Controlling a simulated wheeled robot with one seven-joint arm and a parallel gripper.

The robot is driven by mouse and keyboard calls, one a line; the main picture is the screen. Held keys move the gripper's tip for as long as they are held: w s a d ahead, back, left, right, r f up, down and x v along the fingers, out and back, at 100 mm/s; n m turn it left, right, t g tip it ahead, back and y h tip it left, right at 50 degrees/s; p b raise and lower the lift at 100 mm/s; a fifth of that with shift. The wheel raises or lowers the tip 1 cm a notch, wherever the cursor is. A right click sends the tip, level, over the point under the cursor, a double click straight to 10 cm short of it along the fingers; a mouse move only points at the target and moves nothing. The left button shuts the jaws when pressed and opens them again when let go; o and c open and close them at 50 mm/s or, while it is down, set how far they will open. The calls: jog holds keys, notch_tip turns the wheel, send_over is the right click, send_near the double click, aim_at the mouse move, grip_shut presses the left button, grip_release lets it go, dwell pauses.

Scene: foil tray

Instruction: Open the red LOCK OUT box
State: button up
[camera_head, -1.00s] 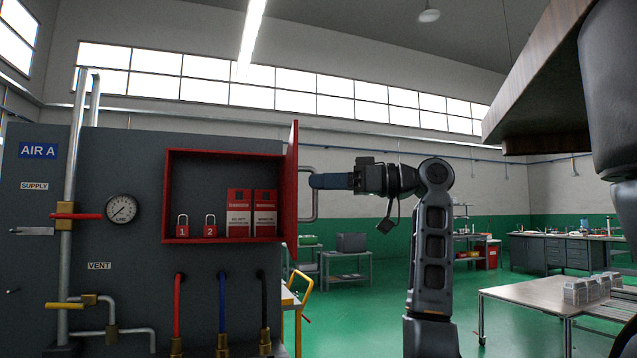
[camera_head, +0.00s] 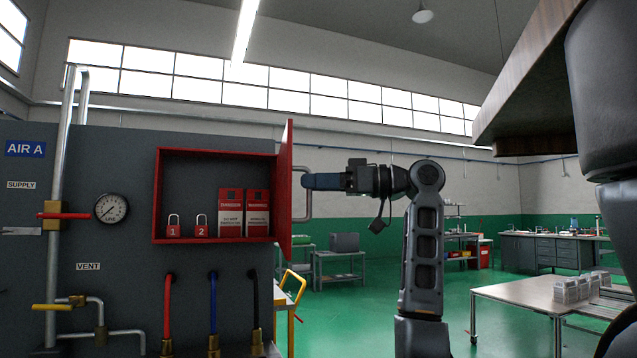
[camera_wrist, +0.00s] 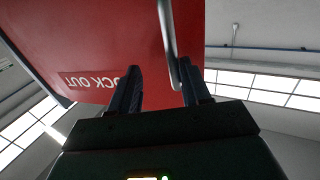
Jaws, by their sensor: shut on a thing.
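The red LOCK OUT box (camera_head: 205,147) is on the dark panel at the left in the head view, with its door (camera_head: 286,190) swung wide open to the right. Inside stand two red padlocks, marked 1 (camera_head: 173,227) and 2 (camera_head: 201,227), and two red-and-white danger tags (camera_head: 243,212). The door's grey bar handle (camera_head: 309,197) is on its outer face. In the wrist view, the handle (camera_wrist: 168,40) runs to my fingers (camera_wrist: 158,85), before the red door face with upside-down "LOCK OUT" lettering (camera_wrist: 100,80).
Left of the box are a pressure gauge (camera_head: 111,208), pipes and a red valve lever (camera_head: 63,215). Red, blue and black hoses (camera_head: 213,300) hang below it. A yellow-handled cart (camera_head: 291,290) stands beyond the panel. A steel table (camera_head: 540,294) is at the right.

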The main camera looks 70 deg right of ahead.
jog(key=shift+d+f, duration=0.1)
jog(key=shift+f, duration=0.05)
jog(key=b+v, duration=0.1)
jog(key=v, duration=0.6)
jog(key=shift+s, duration=0.4)
dwell(0.5)
